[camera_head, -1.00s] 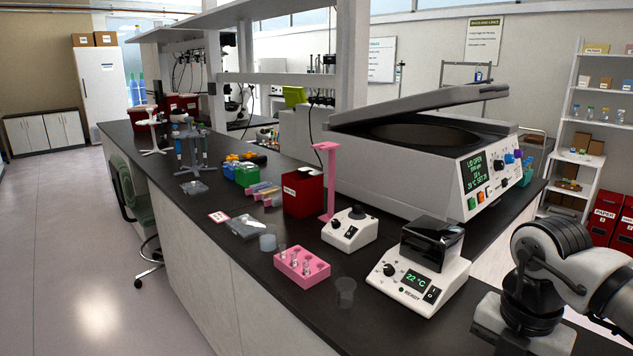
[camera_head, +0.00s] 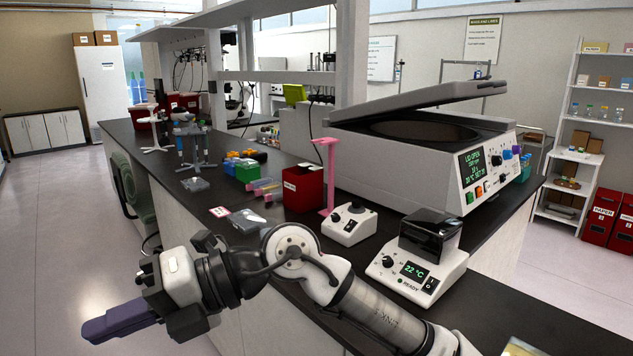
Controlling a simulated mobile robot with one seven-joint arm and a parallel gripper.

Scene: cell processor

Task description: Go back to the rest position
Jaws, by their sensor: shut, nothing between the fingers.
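My gripper (camera_head: 100,329) is at the lower left, in front of the bench's front side and over the floor. Its dark purple fingers point left and slightly down. They are together, with nothing held. My arm reaches in from the bottom right and crosses the front of the bench. It hides the part of the bench top where the pink tube rack and the clear cup stood.
The black bench top (camera_head: 540,315) holds a heater block reading 22 °C (camera_head: 415,272), a small white mixer (camera_head: 349,224), a red bin (camera_head: 302,188), a pink stand (camera_head: 328,178) and an open-lidded centrifuge (camera_head: 425,160). The floor (camera_head: 60,230) at left is clear.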

